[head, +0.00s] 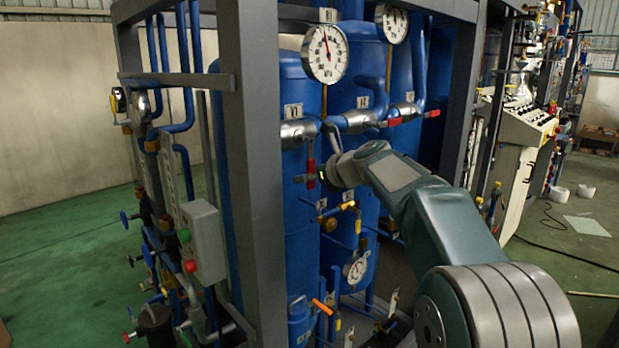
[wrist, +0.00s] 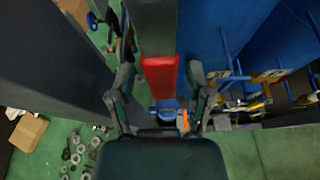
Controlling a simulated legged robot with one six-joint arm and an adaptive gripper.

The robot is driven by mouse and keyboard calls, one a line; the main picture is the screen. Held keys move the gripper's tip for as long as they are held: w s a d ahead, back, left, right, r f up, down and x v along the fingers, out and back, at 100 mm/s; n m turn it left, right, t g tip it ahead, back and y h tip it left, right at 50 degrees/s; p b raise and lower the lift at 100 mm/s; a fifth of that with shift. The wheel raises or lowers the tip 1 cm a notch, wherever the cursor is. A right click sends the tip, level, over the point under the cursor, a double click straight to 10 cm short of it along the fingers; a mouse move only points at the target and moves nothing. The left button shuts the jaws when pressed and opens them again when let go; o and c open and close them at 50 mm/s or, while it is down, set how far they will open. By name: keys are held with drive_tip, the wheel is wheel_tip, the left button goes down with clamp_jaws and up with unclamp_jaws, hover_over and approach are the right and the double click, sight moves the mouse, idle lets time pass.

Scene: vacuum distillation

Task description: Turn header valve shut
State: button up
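A header valve with a silver body (head: 298,133) sits on the blue pipework at the front tank. Its red lever (head: 311,166) hangs straight down in the head view. My gripper (head: 324,158) is just right of this lever, and my arm reaches in from the right. In the wrist view the red lever end (wrist: 159,76) lies between the two fingers of my gripper (wrist: 160,88). The fingers are spread, with a gap visible on each side of the lever. A second valve lever (head: 391,122), also red, lies roughly horizontal to the right.
A grey frame post (head: 260,170) stands left of the valve. A pressure gauge (head: 325,54) is above it. A grey control box (head: 203,242) with green and red buttons is left of the post. Thin pipes with a yellow fitting (head: 347,205) run below my gripper.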

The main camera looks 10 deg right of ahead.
drive_tip(key=shift+r, duration=0.1)
drive_tip(key=v, duration=1.1)
drive_tip(key=shift+s+d, duration=0.3)
